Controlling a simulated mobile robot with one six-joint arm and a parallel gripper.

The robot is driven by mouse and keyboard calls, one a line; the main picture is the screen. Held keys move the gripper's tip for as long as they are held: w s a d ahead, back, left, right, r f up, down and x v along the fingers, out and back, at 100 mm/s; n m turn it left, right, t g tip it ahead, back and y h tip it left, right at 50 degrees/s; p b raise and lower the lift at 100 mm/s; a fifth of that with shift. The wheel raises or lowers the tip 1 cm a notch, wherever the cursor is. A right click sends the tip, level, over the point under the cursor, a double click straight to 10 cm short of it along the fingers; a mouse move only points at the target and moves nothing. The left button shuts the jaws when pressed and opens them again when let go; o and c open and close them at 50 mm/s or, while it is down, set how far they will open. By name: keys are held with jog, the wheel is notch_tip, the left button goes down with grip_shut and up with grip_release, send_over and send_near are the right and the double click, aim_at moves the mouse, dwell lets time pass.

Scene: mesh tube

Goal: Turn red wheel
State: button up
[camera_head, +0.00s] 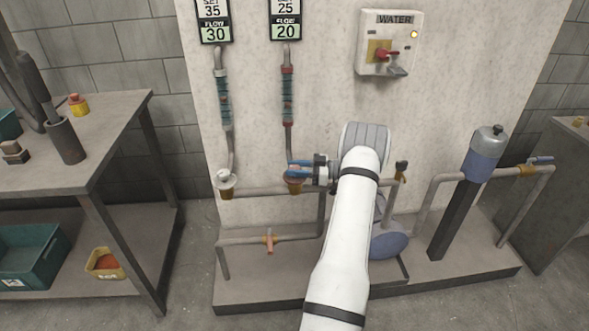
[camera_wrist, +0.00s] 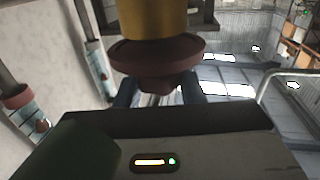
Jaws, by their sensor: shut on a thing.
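The red wheel (camera_wrist: 155,58) sits on a brass valve body (camera_wrist: 152,20) and fills the upper middle of the wrist view. In the head view this valve is at the foot of the right mesh tube (camera_head: 288,95), and my gripper mostly hides the wheel. My gripper (camera_head: 294,170) reaches in from the right with its blue fingers around the wheel. It is shut on the wheel. In the wrist view the fingers show dark on both sides of the wheel's hub. The wheel's turn angle cannot be told.
A pale wheel (camera_head: 225,178) is on the left tube's valve. Flow displays (camera_head: 285,20) read 30 and 20. A water switch box (camera_head: 389,45) is on the wall. Pipes and a blue-grey tank (camera_head: 484,155) stand right; a workbench (camera_head: 110,140) stands left.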

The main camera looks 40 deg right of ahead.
jog(key=o, duration=1)
jog(key=shift+d, duration=0.1)
jog(key=shift+v, duration=3.85)
